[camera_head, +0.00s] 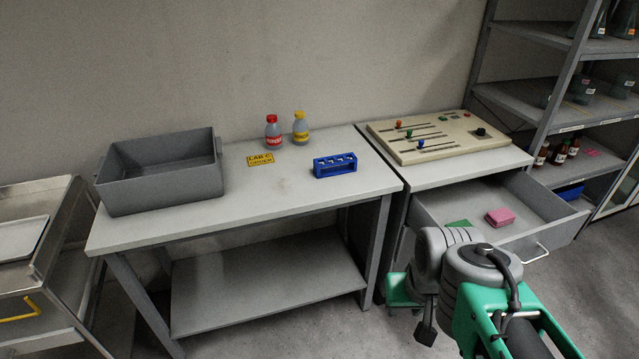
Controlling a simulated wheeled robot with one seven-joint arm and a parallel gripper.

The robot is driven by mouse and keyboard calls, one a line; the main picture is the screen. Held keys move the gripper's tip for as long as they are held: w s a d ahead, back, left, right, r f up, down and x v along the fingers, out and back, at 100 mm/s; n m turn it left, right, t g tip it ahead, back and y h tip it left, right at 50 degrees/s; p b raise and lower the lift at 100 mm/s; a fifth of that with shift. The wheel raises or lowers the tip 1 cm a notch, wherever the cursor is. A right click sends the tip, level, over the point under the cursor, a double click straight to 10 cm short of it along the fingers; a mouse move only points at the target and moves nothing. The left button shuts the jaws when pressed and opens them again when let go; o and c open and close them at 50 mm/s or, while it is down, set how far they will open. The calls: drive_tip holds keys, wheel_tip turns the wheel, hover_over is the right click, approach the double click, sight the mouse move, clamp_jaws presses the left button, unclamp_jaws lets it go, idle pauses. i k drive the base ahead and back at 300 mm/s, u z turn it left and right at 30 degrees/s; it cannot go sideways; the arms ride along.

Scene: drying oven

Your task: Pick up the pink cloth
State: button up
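The pink cloth (500,217) is a small folded block lying in the open drawer (543,205) under the control-panel bench, at right. My arm reaches in from the lower right, in front of the drawer. The dark end part of my gripper (426,326) seems to show below the wrist, in front of the drawer and apart from the cloth. Its fingers cannot be made out, so I cannot tell whether it is open or shut.
A flat green item (459,223) lies left of the cloth, partly behind my arm. The drawer handle (528,254) sticks out in front. A control panel (424,137) sits above. The left table holds a grey bin (160,171), two bottles and a blue rack (335,165). Shelves stand at right.

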sight(497, 218)
drive_tip(key=u, duration=4.25)
drive_tip(key=k, duration=2.75)
drive_tip(key=z, duration=1.5)
